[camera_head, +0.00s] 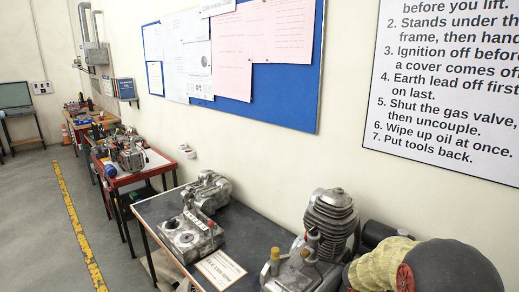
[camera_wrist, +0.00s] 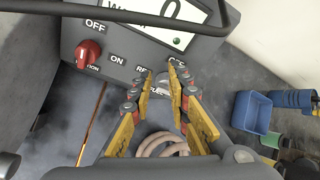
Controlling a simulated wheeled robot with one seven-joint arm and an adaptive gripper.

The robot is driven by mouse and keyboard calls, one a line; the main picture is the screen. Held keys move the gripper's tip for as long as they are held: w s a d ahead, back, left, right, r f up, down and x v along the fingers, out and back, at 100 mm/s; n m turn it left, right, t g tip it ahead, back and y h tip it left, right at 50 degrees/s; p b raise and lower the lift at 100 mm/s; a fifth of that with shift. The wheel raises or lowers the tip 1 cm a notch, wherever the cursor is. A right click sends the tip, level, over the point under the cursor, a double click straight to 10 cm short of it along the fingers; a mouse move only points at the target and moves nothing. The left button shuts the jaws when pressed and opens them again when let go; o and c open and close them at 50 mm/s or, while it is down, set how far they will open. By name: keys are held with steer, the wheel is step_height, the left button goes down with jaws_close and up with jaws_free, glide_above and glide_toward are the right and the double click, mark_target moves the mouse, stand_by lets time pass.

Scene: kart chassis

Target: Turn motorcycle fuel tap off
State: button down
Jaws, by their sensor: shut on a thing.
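A dark panel (camera_wrist: 120,75) with a lit display (camera_wrist: 160,12) fills the upper part of the wrist view. A red knob (camera_wrist: 90,52) sits on its left, below the word OFF and left of the word ON. My gripper (camera_wrist: 161,74) has yellow finger pads and is at the panel's lower right, apart from the red knob. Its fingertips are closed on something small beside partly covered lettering. The fingers hide it, so I cannot tell what it is. I cannot make out a fuel tap for certain in either view.
A pinkish coiled hose (camera_wrist: 160,145) lies below my fingers. A blue bin (camera_wrist: 252,112) stands to the right. In the head view, a dark bench (camera_head: 158,207) holds metal engine parts (camera_head: 192,236) and a finned cylinder (camera_head: 330,215). The floor at left (camera_head: 30,220) is clear.

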steer(key=shift+a+f+p, duration=0.35)
steer(key=shift+f+p, duration=0.1)
steer(key=shift+p, duration=0.05)
steer(key=p+v, duration=0.3)
steer(key=v, duration=0.3)
steer(key=shift+s+p, duration=0.3)
